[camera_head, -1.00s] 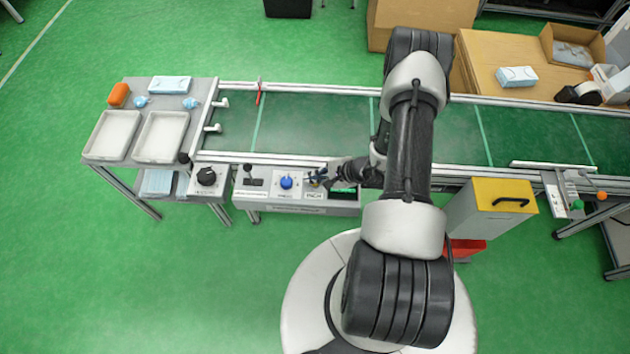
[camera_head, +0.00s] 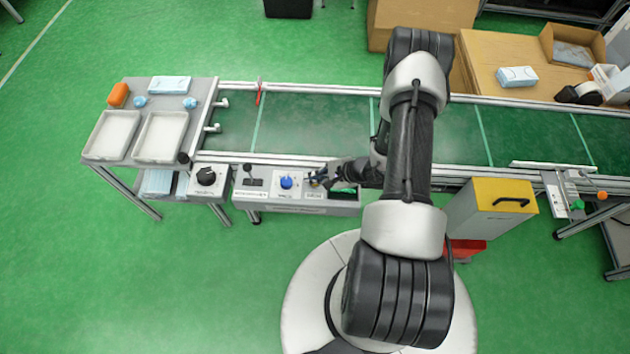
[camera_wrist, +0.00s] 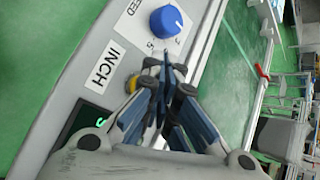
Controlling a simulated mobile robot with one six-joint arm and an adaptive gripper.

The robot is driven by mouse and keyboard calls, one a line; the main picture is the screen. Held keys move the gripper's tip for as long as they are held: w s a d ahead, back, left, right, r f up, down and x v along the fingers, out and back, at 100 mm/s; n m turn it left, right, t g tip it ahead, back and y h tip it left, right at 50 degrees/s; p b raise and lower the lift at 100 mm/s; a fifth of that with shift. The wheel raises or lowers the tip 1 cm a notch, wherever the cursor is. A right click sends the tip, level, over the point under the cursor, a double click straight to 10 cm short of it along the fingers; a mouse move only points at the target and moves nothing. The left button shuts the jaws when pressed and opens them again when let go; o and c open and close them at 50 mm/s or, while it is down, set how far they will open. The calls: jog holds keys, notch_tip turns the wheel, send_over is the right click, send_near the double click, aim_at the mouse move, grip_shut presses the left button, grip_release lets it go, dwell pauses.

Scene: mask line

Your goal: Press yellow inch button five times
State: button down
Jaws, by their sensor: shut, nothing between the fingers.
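The yellow inch button (camera_wrist: 133,83) shows in the wrist view beside the INCH label (camera_wrist: 103,67), partly hidden behind my gripper. My gripper (camera_wrist: 165,68) is shut and empty, with its fingertips over or next to the button; I cannot tell whether they touch it. In the head view my gripper (camera_head: 318,181) is at the control panel (camera_head: 300,208), right of the blue knob (camera_head: 286,182), and covers most of the button area. A green-lit display (camera_wrist: 88,120) is partly hidden by my gripper in the wrist view.
The conveyor belt (camera_head: 310,128) runs behind the panel. A black knob box (camera_head: 207,178) and a black lever switch (camera_head: 248,170) are to the left. A yellow-topped box (camera_head: 503,193) stands at the right. Two white trays (camera_head: 112,135) sit on the left table.

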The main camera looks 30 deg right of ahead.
jog(key=shift+f+b, duration=0.35)
jog(key=shift+f, duration=0.05)
jog(key=shift+f+b, duration=0.4)
jog(key=shift+b, duration=0.05)
dwell(0.6)
jog(key=shift+r, duration=0.1)
jog(key=shift+r+p, duration=0.45)
jog(key=shift+r, duration=0.35)
jog(key=shift+r+p, duration=1.5)
jog(key=shift+r, duration=1)
